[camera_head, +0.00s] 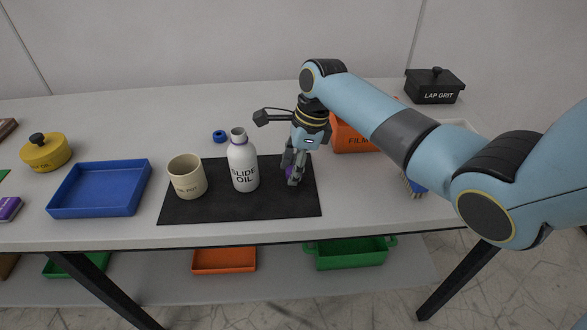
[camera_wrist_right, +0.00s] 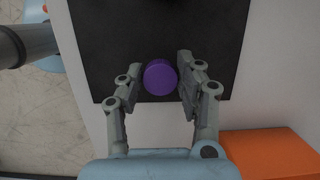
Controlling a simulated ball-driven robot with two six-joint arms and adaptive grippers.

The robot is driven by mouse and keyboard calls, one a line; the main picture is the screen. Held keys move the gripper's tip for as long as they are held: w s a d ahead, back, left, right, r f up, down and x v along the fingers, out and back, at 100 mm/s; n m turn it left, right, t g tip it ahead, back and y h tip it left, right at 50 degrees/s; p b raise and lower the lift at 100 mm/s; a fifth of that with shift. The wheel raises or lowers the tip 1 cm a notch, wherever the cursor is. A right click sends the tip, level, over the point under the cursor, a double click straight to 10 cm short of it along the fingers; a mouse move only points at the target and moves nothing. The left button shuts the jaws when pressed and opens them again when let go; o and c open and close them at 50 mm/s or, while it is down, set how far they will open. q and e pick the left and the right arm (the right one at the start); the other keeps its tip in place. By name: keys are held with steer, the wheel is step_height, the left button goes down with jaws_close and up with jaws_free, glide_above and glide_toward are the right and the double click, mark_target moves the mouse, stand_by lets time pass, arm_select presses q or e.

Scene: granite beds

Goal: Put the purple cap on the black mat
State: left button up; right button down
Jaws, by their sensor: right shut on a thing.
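The purple cap (camera_wrist_right: 160,77) is a short round disc between the two fingers of my right gripper (camera_wrist_right: 153,85), which is shut on it. In the head view the gripper (camera_head: 293,177) points down over the right part of the black mat (camera_head: 240,208), and a bit of the cap (camera_head: 289,172) shows behind the fingers. In the wrist view the cap lies within the mat's outline, near one edge. I cannot tell whether the cap touches the mat. My left gripper is not in view.
A white slide oil bottle (camera_head: 243,167) and a beige cup (camera_head: 187,177) stand on the mat, left of the gripper. A blue cap (camera_head: 219,136) lies behind them. A blue tray (camera_head: 100,189) is left; an orange box (camera_head: 350,140) is right. The mat's front is clear.

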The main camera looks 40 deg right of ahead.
steer(key=shift+f, duration=0.25)
steer(key=shift+f, duration=0.15)
steer(key=shift+f, duration=0.4)
steer(key=c, duration=0.9)
jaws_free()
steer(key=shift+o, duration=0.2)
steer(key=v, duration=1.3)
steer(key=shift+r, duration=0.15)
steer(key=shift+w+a, duration=0.15)
